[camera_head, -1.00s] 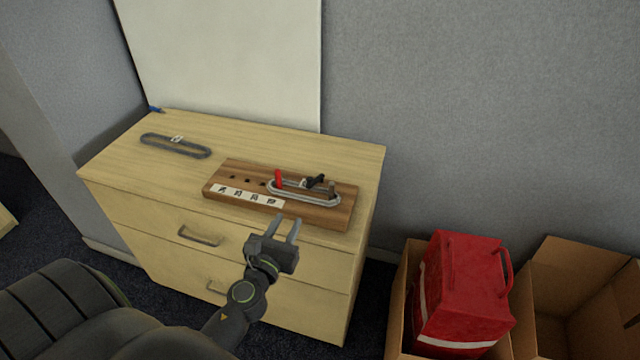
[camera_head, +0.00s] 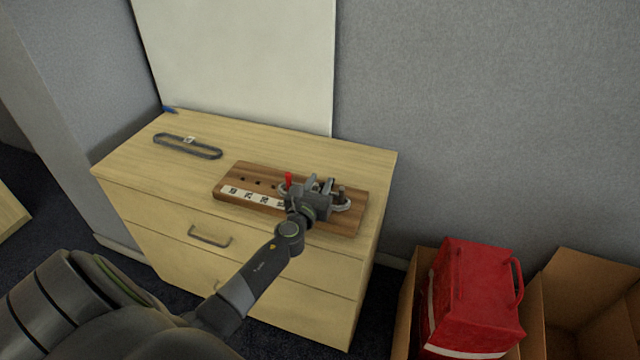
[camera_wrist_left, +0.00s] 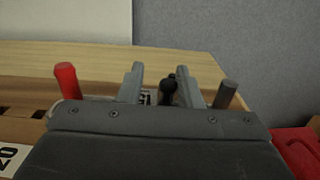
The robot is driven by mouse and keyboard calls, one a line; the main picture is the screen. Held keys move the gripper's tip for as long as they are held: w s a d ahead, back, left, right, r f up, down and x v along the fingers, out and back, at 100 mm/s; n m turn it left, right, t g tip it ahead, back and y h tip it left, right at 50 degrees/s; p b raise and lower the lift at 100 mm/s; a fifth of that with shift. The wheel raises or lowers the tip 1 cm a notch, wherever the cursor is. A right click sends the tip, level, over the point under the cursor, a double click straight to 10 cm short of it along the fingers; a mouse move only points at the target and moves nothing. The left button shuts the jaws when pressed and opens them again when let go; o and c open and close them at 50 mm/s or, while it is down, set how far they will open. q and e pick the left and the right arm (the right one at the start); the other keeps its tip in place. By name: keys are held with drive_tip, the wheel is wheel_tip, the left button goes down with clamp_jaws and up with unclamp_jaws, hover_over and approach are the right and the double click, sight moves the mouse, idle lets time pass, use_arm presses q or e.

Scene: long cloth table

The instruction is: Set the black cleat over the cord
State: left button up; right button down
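The wooden board (camera_head: 350,220) lies on the dresser top with a pale cord (camera_head: 344,206) looped on it. A red peg (camera_head: 288,179) and a grey peg (camera_head: 341,192) stand at the loop's ends. My left gripper (camera_head: 318,185) is over the loop between the pegs, fingers apart. In the left wrist view the black cleat (camera_wrist_left: 168,86) shows between the open fingertips (camera_wrist_left: 160,85), nearer the right finger. In the head view the gripper largely hides the cleat. Whether the cleat touches the cord is hidden. My right gripper is not in view.
A dark looped strap (camera_head: 187,147) with a pale clip lies at the dresser's back left. The board's left part has several holes and a number strip (camera_head: 248,197). A wall stands behind. A red bag (camera_head: 470,300) sits in a cardboard box at the right.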

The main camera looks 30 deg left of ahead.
use_arm(q)
drive_tip(key=shift+w+a, duration=0.1)
drive_tip(key=shift+w, duration=0.2)
drive_tip(key=shift+c, duration=0.4)
clamp_jaws()
drive_tip(key=shift+d+n+g+y, duration=0.35)
drive_tip(key=shift+n+y, duration=0.35)
drive_tip(key=shift+y, duration=0.35)
drive_tip(key=shift+d+n+g+y, duration=0.25)
drive_tip(key=shift+n+g+y, duration=0.2)
drive_tip(key=shift+n+y, duration=0.45)
drive_tip(key=shift+o, duration=0.4)
unclamp_jaws()
drive_tip(key=shift+s, duration=0.1)
